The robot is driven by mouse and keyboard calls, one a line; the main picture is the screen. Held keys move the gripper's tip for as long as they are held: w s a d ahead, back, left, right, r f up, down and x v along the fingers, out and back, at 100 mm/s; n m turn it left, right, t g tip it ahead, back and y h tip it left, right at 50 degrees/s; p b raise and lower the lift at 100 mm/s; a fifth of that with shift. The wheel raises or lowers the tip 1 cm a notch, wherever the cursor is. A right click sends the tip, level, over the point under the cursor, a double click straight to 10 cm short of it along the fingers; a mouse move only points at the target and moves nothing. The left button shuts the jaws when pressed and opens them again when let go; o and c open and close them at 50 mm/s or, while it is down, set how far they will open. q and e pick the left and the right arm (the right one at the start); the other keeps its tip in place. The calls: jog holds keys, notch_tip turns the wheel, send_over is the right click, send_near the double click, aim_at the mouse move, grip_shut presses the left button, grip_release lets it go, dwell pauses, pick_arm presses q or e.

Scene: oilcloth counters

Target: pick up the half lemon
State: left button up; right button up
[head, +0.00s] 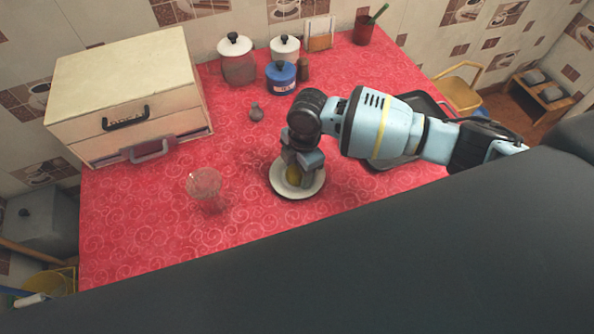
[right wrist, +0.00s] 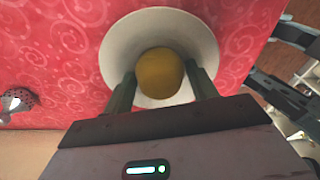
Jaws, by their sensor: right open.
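The half lemon (right wrist: 160,72) is a dull yellow round piece lying in a white saucer (right wrist: 118,45) on the red counter. In the head view the lemon (head: 293,177) shows partly, with my right gripper over it, and the saucer's rim (head: 312,190) shows around it. My right gripper (right wrist: 163,88) is open, with one finger on each side of the lemon's near part. I cannot tell whether the fingers touch the lemon. My left gripper is not in view.
A clear glass (head: 203,184) stands left of the saucer. A dark tray (head: 425,105) lies under my right arm. A bread box (head: 125,95), jars (head: 237,62) and a blue pot (head: 281,77) stand at the back. The front left counter is clear.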

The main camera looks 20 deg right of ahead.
aim_at(298, 170)
jog(key=c, duration=0.6)
jog(key=shift+c, duration=0.2)
jog(key=shift+r, duration=0.1)
